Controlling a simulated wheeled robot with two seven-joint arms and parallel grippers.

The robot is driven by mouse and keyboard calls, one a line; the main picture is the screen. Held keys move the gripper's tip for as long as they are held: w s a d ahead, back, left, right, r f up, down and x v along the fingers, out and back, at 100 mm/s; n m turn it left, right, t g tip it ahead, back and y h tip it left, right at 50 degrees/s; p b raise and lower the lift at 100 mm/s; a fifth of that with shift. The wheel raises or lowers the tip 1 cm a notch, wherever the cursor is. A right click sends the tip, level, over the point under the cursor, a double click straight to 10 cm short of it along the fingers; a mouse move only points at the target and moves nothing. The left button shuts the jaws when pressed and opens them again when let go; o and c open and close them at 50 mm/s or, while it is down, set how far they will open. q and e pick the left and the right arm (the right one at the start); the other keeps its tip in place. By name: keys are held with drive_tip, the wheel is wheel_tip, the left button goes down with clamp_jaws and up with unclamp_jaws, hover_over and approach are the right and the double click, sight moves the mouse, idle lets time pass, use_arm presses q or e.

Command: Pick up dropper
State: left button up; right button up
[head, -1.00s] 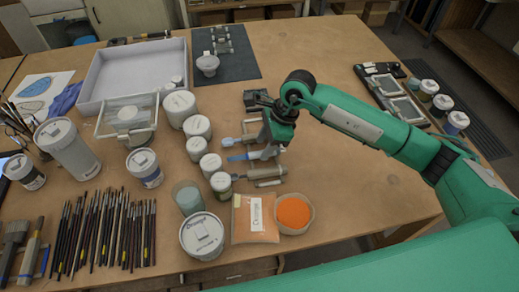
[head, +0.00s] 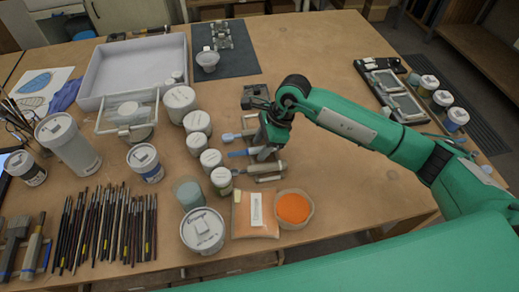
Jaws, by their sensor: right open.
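My right gripper (head: 263,152) is open and points down over a small group of slim tools lying on the wooden table, right of the white jars. The group holds a light-blue-ended tool (head: 231,136), a darker blue-ended tool (head: 240,154) and a thicker grey-green tool (head: 262,169). One of these may be the dropper; I cannot tell which at this size. The gripper hides the right part of the blue-ended tools. I cannot tell whether the fingers touch any of them. My left gripper is not in view.
White jars (head: 197,122) stand close left of the tools. An orange powder bowl (head: 293,208) and orange packet (head: 246,215) lie in front, a small dark block (head: 254,95) behind. Many brushes (head: 105,225) lie at the left.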

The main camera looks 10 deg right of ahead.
drive_tip(key=shift+f, duration=0.15)
drive_tip(key=shift+c, duration=0.3)
clamp_jaws()
